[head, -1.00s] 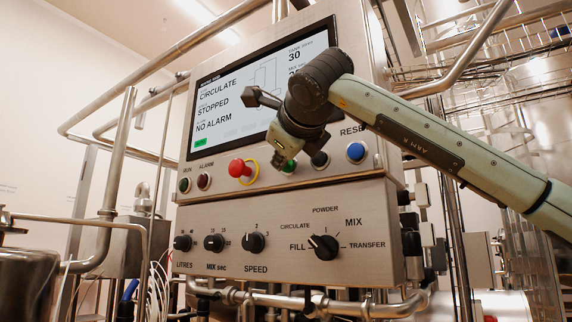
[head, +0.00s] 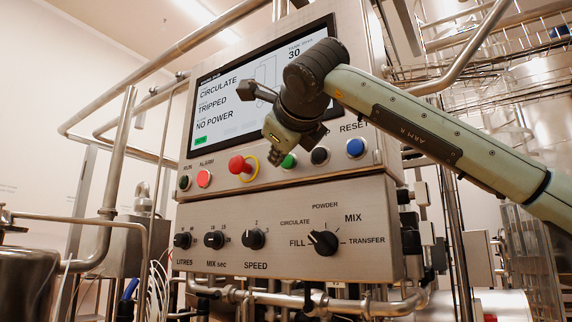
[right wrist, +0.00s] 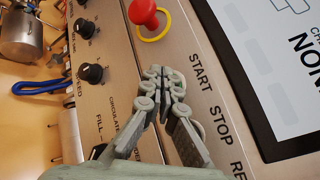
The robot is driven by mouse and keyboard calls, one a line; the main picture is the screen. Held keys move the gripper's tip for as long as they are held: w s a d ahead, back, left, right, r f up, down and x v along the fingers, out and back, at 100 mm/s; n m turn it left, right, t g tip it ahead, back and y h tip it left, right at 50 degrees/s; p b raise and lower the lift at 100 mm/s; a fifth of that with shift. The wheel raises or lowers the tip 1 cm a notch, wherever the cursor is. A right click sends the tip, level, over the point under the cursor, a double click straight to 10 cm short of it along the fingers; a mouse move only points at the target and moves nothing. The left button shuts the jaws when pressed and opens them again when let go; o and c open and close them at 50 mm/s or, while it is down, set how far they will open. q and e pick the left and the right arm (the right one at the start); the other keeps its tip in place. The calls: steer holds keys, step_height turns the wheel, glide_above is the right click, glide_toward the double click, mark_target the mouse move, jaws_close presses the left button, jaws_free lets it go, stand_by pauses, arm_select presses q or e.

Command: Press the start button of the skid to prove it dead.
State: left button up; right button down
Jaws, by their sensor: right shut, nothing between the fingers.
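The skid's panel (head: 359,184) faces me. The green start button (head: 288,161) shows just right of my right gripper's fingertips in the head view. My right gripper (head: 275,160) is shut and empty, its tips close to the panel at the button row; I cannot tell if they touch it. In the right wrist view the shut fingers (right wrist: 164,78) lie beside the START label (right wrist: 200,72) and hide the button. The screen (head: 240,104) reads CIRCULATE, TRIPPED, NO POWER. The alarm lamp (head: 204,178) glows red. My left gripper is not in view.
The red emergency stop (head: 238,165) with its yellow ring sits left of the gripper. A black button (head: 320,155) and the blue reset button (head: 355,148) are to its right. Knobs, including the mode selector (head: 323,243), are below. Pipes run in front, underneath.

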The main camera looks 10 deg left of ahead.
steer(key=shift+s, duration=0.1)
steer(key=s, duration=0.1)
steer(key=s+a+b, duration=0.1)
steer(key=s, duration=0.2)
steer(key=shift+s+a+b, duration=0.35)
steer(key=shift+a+b, duration=0.05)
stand_by(0.9)
